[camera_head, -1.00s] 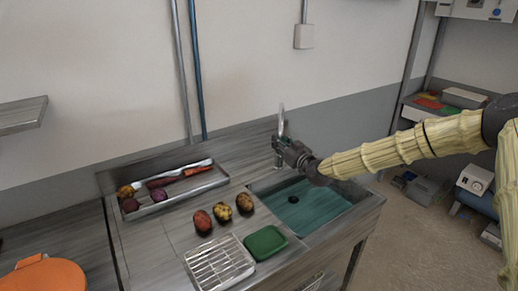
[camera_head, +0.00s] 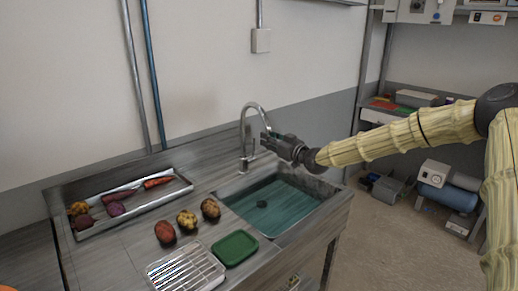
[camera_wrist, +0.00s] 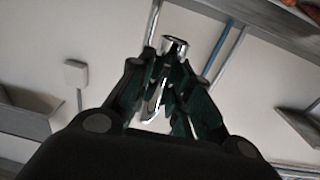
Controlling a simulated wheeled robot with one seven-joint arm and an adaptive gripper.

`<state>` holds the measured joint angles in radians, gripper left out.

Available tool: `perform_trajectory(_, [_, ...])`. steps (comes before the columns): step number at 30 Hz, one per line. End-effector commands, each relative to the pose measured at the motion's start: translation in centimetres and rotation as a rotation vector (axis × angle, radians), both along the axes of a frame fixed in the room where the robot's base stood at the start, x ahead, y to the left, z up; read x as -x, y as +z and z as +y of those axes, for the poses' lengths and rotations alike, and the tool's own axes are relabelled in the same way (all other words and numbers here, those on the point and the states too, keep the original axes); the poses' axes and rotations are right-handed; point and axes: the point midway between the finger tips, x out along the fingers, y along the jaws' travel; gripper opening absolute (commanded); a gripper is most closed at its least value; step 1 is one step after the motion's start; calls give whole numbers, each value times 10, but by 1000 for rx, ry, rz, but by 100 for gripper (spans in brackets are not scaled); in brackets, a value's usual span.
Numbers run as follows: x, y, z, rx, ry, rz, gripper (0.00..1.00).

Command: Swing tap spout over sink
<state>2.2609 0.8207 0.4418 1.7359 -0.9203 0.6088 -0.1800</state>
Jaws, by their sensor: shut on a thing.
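The tap (camera_head: 245,140) stands on the counter behind the sink, a chrome riser with a curved spout. The spout arcs to the right, toward my gripper (camera_head: 268,135). My gripper reaches in from the right, above the back of the sink (camera_head: 300,210), and is shut on the spout near its end. In the wrist view the chrome spout (camera_wrist: 174,46) shows between the dark fingers of my gripper (camera_wrist: 165,85). The sink basin is teal inside with a dark drain. The fingers partly hide the spout's end.
A metal tray (camera_head: 138,213) with vegetables lies at the back left of the counter. Several potatoes (camera_head: 187,220), a green dish (camera_head: 235,248) and a wire rack (camera_head: 185,270) lie left of the sink. Pipes run up the wall. Shelving stands at the far right.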

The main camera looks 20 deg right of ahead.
Motion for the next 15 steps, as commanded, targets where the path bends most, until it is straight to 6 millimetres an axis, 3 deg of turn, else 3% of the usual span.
perform_trajectory(6, [-7,-1,-21,2,-1,-2,0])
perform_trajectory(15, [-11,0,-31,1,-1,0,0])
